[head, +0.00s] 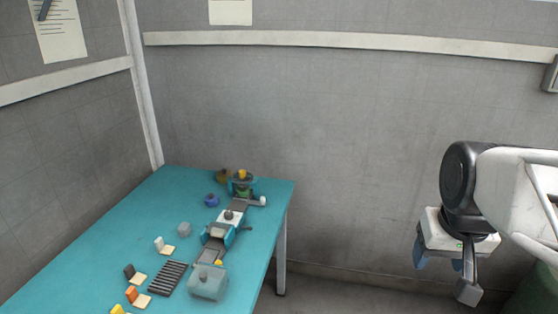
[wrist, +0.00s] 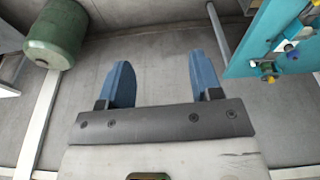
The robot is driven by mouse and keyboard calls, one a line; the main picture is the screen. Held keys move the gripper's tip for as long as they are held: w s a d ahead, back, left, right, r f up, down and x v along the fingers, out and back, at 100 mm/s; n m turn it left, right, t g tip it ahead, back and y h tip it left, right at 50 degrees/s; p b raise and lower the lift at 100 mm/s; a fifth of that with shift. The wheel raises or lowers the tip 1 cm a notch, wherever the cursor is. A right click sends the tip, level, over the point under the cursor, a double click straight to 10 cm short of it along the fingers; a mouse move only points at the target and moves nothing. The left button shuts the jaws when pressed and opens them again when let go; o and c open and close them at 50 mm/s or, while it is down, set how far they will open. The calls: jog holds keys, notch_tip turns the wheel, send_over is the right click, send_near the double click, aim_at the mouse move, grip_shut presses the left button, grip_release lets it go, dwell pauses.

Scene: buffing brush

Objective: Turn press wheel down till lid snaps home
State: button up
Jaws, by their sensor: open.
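A small press-like device (head: 241,187) stands at the far end of the teal table (head: 120,225), with a teal frame, a yellow top and a pale round knob at its right side. It is too small to tell which part is the press wheel or how the lid sits. My gripper (head: 443,268) hangs in free air right of the table, well apart from the device. Its two blue fingers are spread and empty in the wrist view (wrist: 161,78).
A teal-and-grey fixture (head: 223,228), a slotted dark rack (head: 167,278), a grey-teal box (head: 208,282), a blue round piece (head: 211,200) and several small blocks stand on the table. A green cylinder (wrist: 57,32) stands on the floor. The space between table and gripper is clear.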

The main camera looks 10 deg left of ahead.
jog(key=w+a+r+n, duration=0.1)
jog(key=w+a+r, duration=0.25)
jog(key=w, duration=0.55)
jog(key=w+a+r+n, duration=0.15)
jog(key=w+a, duration=0.25)
jog(key=w, duration=0.6)
jog(key=n+g, duration=0.3)
jog(key=n, duration=0.4)
send_over(242, 170)
jog(key=d, duration=0.1)
jog(key=shift+m, duration=0.25)
jog(key=f, duration=2.1)
jog(key=shift+s, duration=0.2)
jog(key=shift+w+a+f, duration=0.1)
jog(key=shift+a+f, duration=0.25)
jog(key=shift+a, duration=0.05)
jog(key=shift+f, duration=3.9)
